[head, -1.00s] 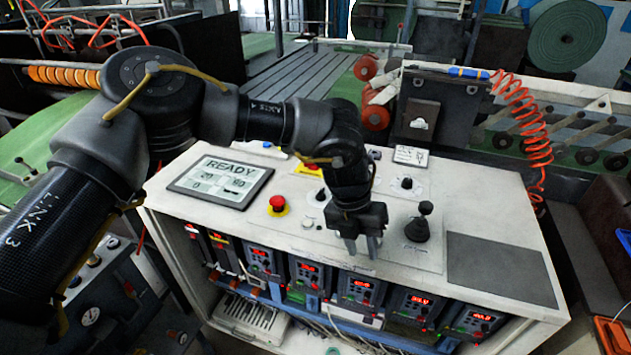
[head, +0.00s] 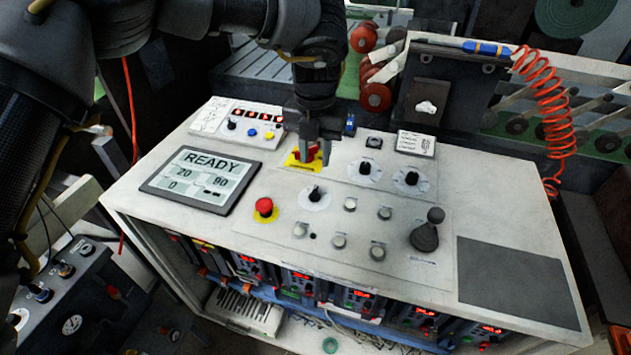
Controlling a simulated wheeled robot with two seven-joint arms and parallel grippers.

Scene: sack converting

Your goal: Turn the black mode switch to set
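Three black rotary knobs on round white dials stand on the console top: one near the middle (head: 315,193), one farther back (head: 366,169) and one to its right (head: 411,178). Their labels are too small to read, so I cannot tell which is the mode switch. My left gripper (head: 315,158) points down at the back of the panel, fingers apart. It is in front of a red switch on a yellow plate (head: 291,162), partly hiding it; I cannot tell whether they touch. It is behind the middle knob. My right gripper is not in view.
A red mushroom button (head: 264,206) and a READY display (head: 200,178) are on the left. Several small push buttons and a black joystick (head: 427,232) stand in front and right. A dark flat pad (head: 518,282) covers the right end. A coiled orange hose (head: 545,110) hangs behind.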

